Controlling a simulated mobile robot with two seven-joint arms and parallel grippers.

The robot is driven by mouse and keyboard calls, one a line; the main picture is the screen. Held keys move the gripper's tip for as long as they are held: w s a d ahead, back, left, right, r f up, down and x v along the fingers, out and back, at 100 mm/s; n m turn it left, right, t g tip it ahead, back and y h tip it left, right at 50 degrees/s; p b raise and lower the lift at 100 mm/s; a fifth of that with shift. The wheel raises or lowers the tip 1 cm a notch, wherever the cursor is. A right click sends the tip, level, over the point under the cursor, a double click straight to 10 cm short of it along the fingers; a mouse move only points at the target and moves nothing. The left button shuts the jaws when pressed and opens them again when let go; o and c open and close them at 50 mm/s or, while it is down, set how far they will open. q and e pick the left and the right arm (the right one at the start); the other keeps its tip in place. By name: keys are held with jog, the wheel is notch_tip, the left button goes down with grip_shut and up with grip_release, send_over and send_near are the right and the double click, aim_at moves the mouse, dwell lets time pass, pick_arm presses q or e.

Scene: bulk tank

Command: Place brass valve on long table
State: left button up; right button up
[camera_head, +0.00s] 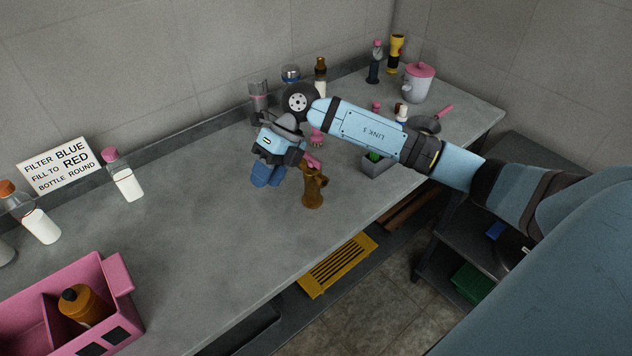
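The brass valve (313,190) stands upright on the long table (215,235), in the middle of the view near the front edge, with a pink part at its top left. My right arm reaches in from the right, over the table. My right gripper (277,168) points down just left of the valve, close to its upper part. A dark blue piece shows under the gripper body; I cannot tell whether it is a finger or a separate thing. The fingertips do not show clearly, so I cannot tell whether they touch the valve. My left gripper is not in view.
A pink crate (122,274) with an orange bottle (80,303) stands front left. White bottles (124,177) and a sign (58,166) are along the wall. A pink-lidded pot (418,84), a pan and several containers crowd the back right. The table's middle left is clear.

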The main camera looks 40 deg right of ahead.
jog(key=s+a+m+t+y, duration=0.75)
jog(key=a+m+y, duration=0.25)
jog(key=a+y, duration=0.2)
jog(key=s+d+f+m+t+h, duration=0.1)
jog(key=d+f+m+t+h, duration=0.3)
jog(key=m, duration=0.5)
jog(key=d+f+m+t+h, duration=0.2)
jog(key=f+m+t+h, duration=0.4)
jog(key=m, duration=0.3)
jog(key=s+d+f+m+g+h, duration=0.2)
jog(key=s+f+m+g+h, duration=0.3)
jog(key=s+f, duration=0.8)
jog(key=f+m+h, duration=0.1)
jog(key=m, duration=0.2)
jog(key=shift+s+d, duration=0.25)
jog(key=shift+s, duration=0.1)
jog(key=shift+g, duration=0.25)
